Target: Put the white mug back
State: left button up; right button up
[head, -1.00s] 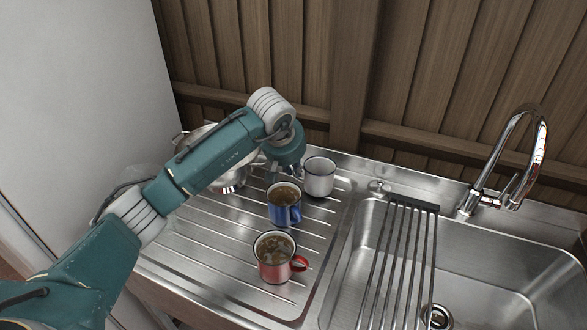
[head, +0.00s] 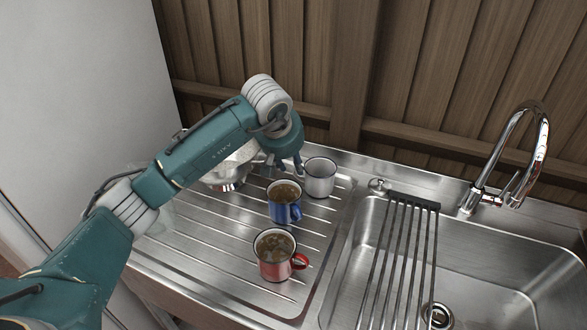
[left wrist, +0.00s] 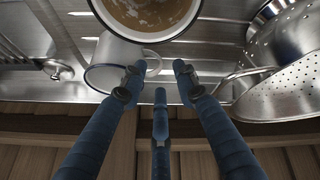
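The white mug (head: 320,179) stands upright on the steel drainboard (head: 205,243), behind the blue mug (head: 284,207). It looks empty. My left gripper (head: 284,168) is just left of the white mug, pointing down. In the left wrist view the white mug (left wrist: 108,54) is partly covered by the left finger, and its handle side faces the space between the fingers. The left gripper (left wrist: 158,76) is open there, its fingers spread and not closed on anything. Whether a finger touches the mug is hard to tell. My right gripper is out of view.
The blue mug, full of brown liquid, stands close by and also shows in the left wrist view (left wrist: 146,14). A red mug (head: 274,262) with brown liquid is nearer the front. A metal colander (head: 228,180) stands left. A sink with rack (head: 392,265) and tap (head: 538,150) lies right.

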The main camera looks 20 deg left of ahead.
pick_arm(q)
jog(key=shift+b+v, duration=0.45)
jog(key=shift+v, duration=3.6)
jog(key=shift+r, duration=0.1)
